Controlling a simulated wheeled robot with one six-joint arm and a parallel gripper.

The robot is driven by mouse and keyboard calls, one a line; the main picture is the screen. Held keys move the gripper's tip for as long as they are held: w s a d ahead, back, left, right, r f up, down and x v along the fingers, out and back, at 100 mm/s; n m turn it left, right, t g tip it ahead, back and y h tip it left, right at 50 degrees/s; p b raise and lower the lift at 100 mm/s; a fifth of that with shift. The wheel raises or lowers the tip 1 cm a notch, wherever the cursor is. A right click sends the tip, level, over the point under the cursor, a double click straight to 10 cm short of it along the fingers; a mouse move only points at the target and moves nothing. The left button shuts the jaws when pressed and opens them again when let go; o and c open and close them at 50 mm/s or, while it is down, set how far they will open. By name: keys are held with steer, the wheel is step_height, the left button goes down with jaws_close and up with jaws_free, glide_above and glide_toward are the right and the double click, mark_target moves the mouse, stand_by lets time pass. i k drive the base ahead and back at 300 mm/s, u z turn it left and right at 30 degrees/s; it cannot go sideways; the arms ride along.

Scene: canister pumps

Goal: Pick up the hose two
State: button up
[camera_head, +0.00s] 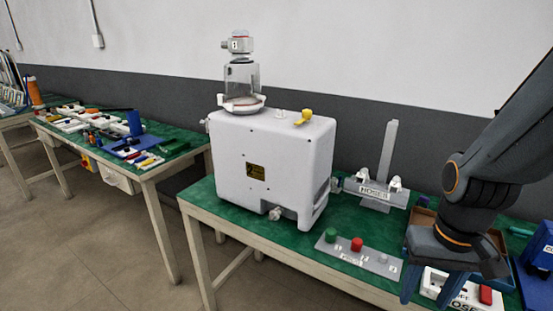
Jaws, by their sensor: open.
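A grey stand (376,193) labelled "HOSE II" is at the back of the green-topped table, right of the white machine. It has a tall grey upright (388,150) and small white fittings near its top edge. I cannot make out a separate hose on it. My gripper (430,290) is at the lower right with its blue fingers apart and pointing down. It is in front of and to the right of the stand in the picture, apart from it. My arm hides part of the table's right side.
The white pump machine (265,165) fills the table's left. A grey panel (357,256) with green and red buttons lies in front of the stand. A white box (487,308) with a red part and partly hidden label is beside my gripper. A blue container (538,265) stands far right.

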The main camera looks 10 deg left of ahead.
mark_target(395, 184)
steer(key=u, duration=0.5)
steer(key=i, duration=0.85)
steer(key=u, duration=0.1)
